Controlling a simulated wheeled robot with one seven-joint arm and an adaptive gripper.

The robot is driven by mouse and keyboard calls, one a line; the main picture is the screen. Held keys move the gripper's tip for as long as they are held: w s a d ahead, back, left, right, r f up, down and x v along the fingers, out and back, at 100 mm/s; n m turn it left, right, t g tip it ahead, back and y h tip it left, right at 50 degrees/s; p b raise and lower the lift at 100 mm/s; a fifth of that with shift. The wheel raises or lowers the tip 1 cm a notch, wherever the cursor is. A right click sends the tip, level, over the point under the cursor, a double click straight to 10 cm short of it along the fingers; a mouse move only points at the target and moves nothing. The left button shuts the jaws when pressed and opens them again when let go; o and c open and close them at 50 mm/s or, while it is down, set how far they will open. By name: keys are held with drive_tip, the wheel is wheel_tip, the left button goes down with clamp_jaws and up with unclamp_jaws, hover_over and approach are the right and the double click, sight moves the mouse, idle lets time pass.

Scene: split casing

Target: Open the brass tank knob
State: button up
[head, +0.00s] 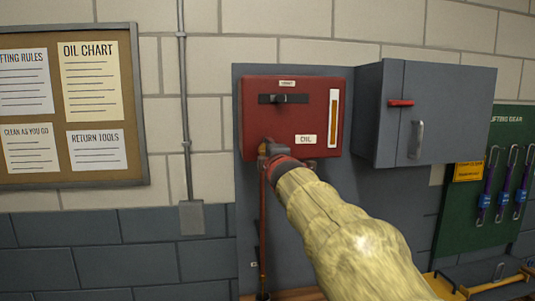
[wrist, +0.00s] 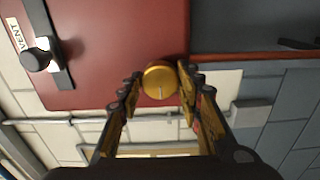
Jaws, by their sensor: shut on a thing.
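The red oil tank (head: 288,120) hangs on a grey wall panel in the head view, and its red face (wrist: 110,50) fills the upper left of the wrist view. The brass knob (wrist: 158,76) is a round gold disc with a small pale mark, at the tank's edge. My gripper (wrist: 160,84) is shut on the knob, with one finger on each side of it. In the head view my arm covers most of the knob and gripper at the tank's bottom left.
A black vent slide (head: 283,98) and a gauge strip (head: 333,118) are on the tank's face. A copper pipe (head: 262,225) runs down from the tank. A grey cabinet (head: 440,115) with a red latch stands close to the right. A notice board (head: 140,100) hangs at left.

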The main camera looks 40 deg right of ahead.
drive_tip(key=shift+f, duration=0.1)
drive_tip(key=o, duration=1.2)
drive_tip(key=shift+c, duration=0.2)
drive_tip(key=v, duration=1.2)
